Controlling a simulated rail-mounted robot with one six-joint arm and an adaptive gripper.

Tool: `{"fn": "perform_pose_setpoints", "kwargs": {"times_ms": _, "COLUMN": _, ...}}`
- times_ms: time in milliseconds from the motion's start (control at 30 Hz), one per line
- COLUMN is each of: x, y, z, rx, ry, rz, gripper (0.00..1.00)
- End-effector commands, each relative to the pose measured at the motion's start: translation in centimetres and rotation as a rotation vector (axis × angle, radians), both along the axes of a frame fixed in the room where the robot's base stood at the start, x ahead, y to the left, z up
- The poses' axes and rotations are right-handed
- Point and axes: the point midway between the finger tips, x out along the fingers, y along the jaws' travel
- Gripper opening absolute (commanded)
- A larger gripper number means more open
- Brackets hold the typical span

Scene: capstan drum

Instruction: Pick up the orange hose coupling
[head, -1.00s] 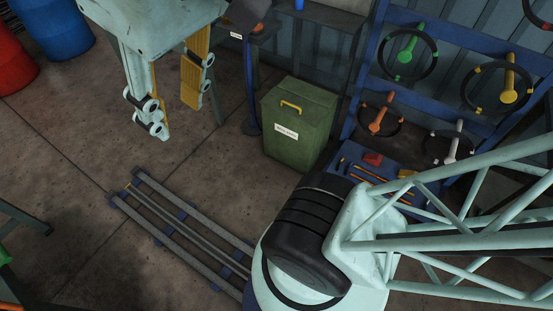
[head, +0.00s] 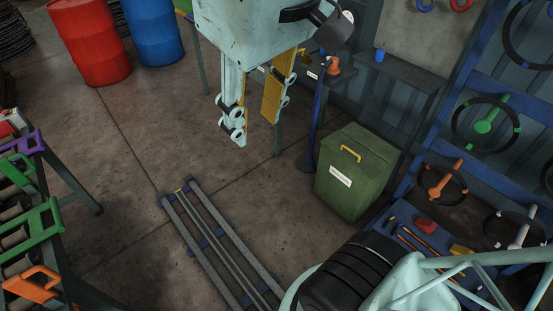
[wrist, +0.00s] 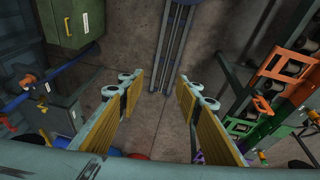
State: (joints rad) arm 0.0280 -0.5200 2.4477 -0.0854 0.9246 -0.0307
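A small orange piece (head: 333,65), likely the hose coupling, stands on a dark shelf at the top middle of the head view. In the wrist view an orange piece (wrist: 27,80) shows at the left edge by a blue bar; its exact shape is too small to tell. My gripper (head: 254,130) is open and empty, its yellow-padded fingers pointing down in front of and left of the shelf. In the wrist view the gripper (wrist: 157,80) has its fingers wide apart with only floor and rails between them.
A green cabinet (head: 352,175) stands right of my gripper. A blue rack (head: 415,180) with ringed handles, one orange (head: 445,180), is at the right. Floor rails (head: 215,240) lie below. A stand with coloured frames (head: 35,235) is at the left. Open floor lies between.

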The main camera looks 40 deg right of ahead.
Motion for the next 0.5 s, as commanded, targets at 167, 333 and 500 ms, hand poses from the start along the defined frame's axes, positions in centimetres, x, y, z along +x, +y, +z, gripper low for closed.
{"fn": "perform_pose_setpoints", "kwargs": {"times_ms": 167, "x": 2.1, "y": -2.6, "z": 0.2, "rx": -0.071, "ry": 0.049, "rz": 0.025, "gripper": 0.32}}
{"fn": "perform_pose_setpoints", "kwargs": {"times_ms": 333, "x": 4.3, "y": -5.2, "z": 0.5, "rx": -0.139, "ry": 0.096, "rz": 0.052, "gripper": 0.32}}
{"fn": "perform_pose_setpoints", "kwargs": {"times_ms": 500, "x": 6.6, "y": -8.0, "z": 0.8, "rx": -0.204, "ry": 0.145, "rz": 0.079, "gripper": 0.32}}
